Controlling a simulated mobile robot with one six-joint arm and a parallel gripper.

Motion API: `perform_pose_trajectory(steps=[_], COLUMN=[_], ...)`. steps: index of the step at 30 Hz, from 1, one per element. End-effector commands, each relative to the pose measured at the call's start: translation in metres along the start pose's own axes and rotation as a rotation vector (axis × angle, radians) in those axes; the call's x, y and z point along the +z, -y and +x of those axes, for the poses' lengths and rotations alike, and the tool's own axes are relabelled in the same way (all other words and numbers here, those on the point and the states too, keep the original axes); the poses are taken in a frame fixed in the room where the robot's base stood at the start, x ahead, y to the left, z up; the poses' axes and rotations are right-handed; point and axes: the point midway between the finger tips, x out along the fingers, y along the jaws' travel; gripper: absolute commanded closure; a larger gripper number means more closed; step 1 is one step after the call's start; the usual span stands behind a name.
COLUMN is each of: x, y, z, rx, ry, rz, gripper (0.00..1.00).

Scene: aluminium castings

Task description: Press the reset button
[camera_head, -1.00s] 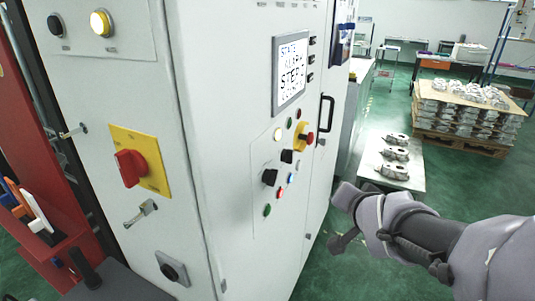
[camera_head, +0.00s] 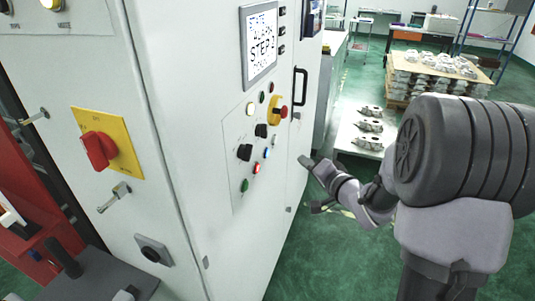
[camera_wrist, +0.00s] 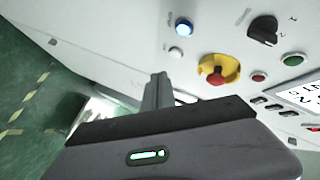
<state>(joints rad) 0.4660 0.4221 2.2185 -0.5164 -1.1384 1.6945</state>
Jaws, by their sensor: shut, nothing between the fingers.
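The control panel on the white cabinet carries several buttons; their labels are too small to read, so I cannot confirm which is reset. A blue-lit button (camera_head: 266,154) sits on the panel's right side, above a red-lit button (camera_head: 257,169). The blue-lit button also shows in the wrist view (camera_wrist: 183,28), with a white button (camera_wrist: 176,52) below it. My gripper (camera_head: 306,161) is right of the panel, apart from the buttons. In the wrist view its fingers (camera_wrist: 158,90) are together and empty, below the blue and white buttons in the picture.
A red emergency stop on a yellow collar (camera_wrist: 218,68) is close by the fingers' right side. Black selector knobs (camera_head: 244,152) stick out of the panel. A door handle (camera_head: 299,86) is at the cabinet's right. A table with castings (camera_head: 368,142) stands behind.

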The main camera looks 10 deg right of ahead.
Motion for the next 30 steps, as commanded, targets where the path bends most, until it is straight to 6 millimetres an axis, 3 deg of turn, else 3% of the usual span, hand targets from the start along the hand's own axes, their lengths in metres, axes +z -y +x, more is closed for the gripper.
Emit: perform_pose_trajectory(steps=[15, 30], x=[0.035, 0.038], y=[0.034, 0.037], z=[0.047, 0.051], rx=[-0.001, 0.0], ry=[0.001, 0.0], rz=[-0.002, 0.0], gripper=[1.0, 1.0])
